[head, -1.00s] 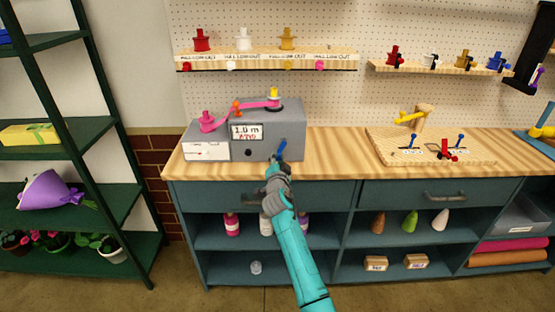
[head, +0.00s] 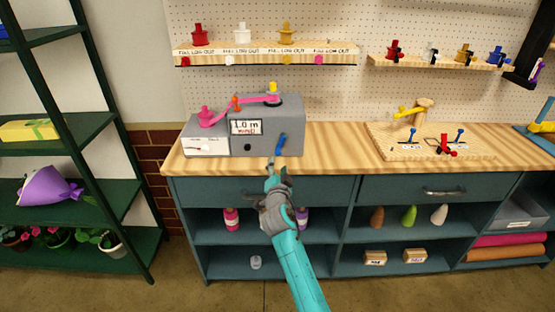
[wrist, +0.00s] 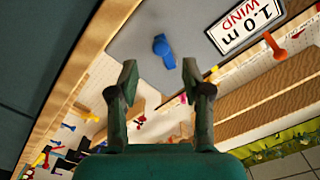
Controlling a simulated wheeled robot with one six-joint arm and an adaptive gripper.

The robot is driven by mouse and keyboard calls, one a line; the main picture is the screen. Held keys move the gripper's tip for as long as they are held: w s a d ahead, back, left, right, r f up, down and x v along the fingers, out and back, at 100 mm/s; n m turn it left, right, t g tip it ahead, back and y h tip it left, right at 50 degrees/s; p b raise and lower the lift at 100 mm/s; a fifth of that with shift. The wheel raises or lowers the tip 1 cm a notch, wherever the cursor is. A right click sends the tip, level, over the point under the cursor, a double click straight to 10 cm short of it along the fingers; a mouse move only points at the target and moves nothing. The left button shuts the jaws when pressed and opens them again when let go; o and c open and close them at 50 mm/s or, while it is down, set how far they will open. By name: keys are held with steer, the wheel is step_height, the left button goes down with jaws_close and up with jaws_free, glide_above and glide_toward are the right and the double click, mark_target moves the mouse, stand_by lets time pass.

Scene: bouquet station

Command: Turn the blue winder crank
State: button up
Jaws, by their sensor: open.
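The blue winder crank (head: 281,145) is on the front face of the grey winder box (head: 215,143), near its right end. In the wrist view the blue crank (wrist: 163,48) shows ahead of the fingers, a little beyond their tips. My gripper (head: 277,176) is in front of the counter edge, just below the crank and apart from it. In the wrist view my gripper (wrist: 160,72) is open, with nothing between its fingers. The box's label (head: 246,127) reads "1.0 m WIND". A pink ribbon (head: 258,99) runs over the top from a pink spool (head: 207,116).
The wooden counter (head: 335,150) is clear right of the box up to a wooden board (head: 380,152) with small blue and red levers. A drawer handle (head: 444,192) juts from the cabinet front. A green shelf rack (head: 100,120) stands at the left.

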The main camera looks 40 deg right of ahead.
steer(key=shift+v, duration=2)
steer(key=s+a+f+n+y, duration=0.25)
steer(key=s+a+f, duration=0.25)
steer(key=s, duration=0.4)
steer(key=s+a+f+n+y, duration=0.2)
steer(key=s+a+f+n, duration=0.3)
steer(key=s, duration=0.3)
steer(key=s+a+f+n+y, duration=0.2)
steer(key=s+a+f, duration=0.35)
steer(key=s, duration=0.35)
steer(key=s+a+r+n+y, duration=0.1)
steer(key=s+a+r+n, duration=0.1)
steer(key=s, duration=0.7)
steer(key=s+a+r+n+y, duration=0.1)
steer(key=s+a+r+n, duration=0.1)
steer(key=s, duration=0.7)
steer(key=s+a+r+n+y, duration=0.1)
steer(key=s+r, duration=0.3)
steer(key=s, duration=0.6)
steer(key=shift+a+r+n, duration=0.35)
steer(key=shift+a+n, duration=0.1)
steer(key=shift+a, duration=0.25)
steer(key=shift+y, duration=0.25)
